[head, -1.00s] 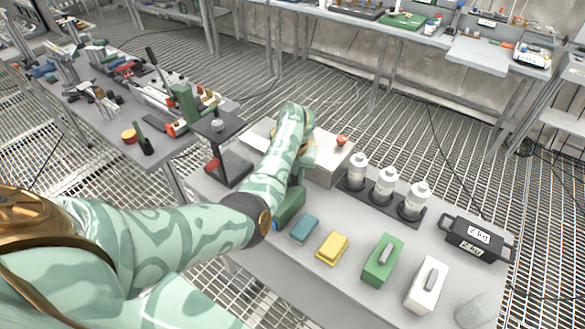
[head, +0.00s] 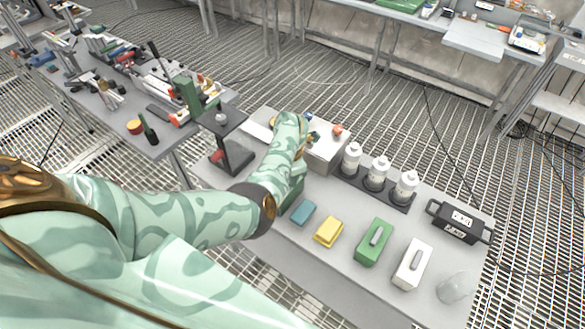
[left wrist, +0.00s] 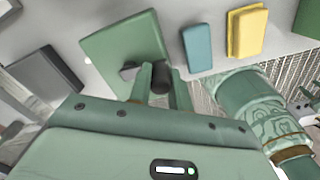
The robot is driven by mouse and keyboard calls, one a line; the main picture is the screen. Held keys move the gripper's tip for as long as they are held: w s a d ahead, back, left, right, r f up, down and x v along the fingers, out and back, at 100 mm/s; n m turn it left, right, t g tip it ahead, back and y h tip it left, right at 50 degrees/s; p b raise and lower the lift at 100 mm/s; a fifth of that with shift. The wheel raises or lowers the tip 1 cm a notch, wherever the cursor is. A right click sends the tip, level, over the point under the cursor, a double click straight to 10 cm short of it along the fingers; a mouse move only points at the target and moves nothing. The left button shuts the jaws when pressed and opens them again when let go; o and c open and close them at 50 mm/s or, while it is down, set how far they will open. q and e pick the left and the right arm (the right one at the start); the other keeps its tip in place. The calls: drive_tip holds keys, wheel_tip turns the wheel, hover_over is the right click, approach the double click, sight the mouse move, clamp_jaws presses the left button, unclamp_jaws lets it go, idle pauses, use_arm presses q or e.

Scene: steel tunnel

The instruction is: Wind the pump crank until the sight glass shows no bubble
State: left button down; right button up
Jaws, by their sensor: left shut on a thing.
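A green pump body (left wrist: 125,52) stands on the bench and fills the upper middle of the left wrist view. In the head view only part of its green side (head: 291,192) shows, behind my left forearm. My left gripper (left wrist: 160,90) is shut on the dark crank handle (left wrist: 160,76), which sits between its fingers in front of the pump. In the head view my forearm hides the fingers and the crank. I cannot make out the sight glass or any bubble in it.
A blue block (head: 303,212), a yellow block (head: 328,232), and green (head: 374,242) and white (head: 412,264) handled blocks line the bench front. White bottles (head: 377,174) stand in a dark rack. A metal box (head: 325,152) with a red knob and a dark stand (head: 235,157) are behind.

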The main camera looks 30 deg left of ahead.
use_arm(q)
drive_tip(key=m+p, duration=0.1)
drive_tip(key=m, duration=0.1)
drive_tip(key=s+m+p, duration=0.1)
drive_tip(key=s+a+m+p, duration=0.1)
drive_tip(key=m, duration=0.1)
drive_tip(key=shift+r+m+p, duration=0.2)
drive_tip(key=shift+m+p, duration=0.1)
drive_tip(key=shift+p, duration=0.05)
drive_tip(key=m+p, duration=0.1)
drive_tip(key=m, duration=0.1)
drive_tip(key=s+a+m+p, duration=0.1)
drive_tip(key=m, duration=0.1)
drive_tip(key=shift+a, duration=0.1)
drive_tip(key=m, duration=0.1)
drive_tip(key=a+m+p, duration=0.1)
drive_tip(key=m, duration=0.1)
drive_tip(key=shift+s, duration=0.25)
drive_tip(key=shift+a+f+m+p, duration=0.1)
drive_tip(key=shift+a+m+p, duration=0.25)
drive_tip(key=shift+m, duration=0.7)
drive_tip(key=shift+a+m+p, duration=0.15)
drive_tip(key=shift+a+m, duration=0.35)
drive_tip(key=shift+m, duration=0.55)
drive_tip(key=c, duration=1.3)
unclamp_jaws()
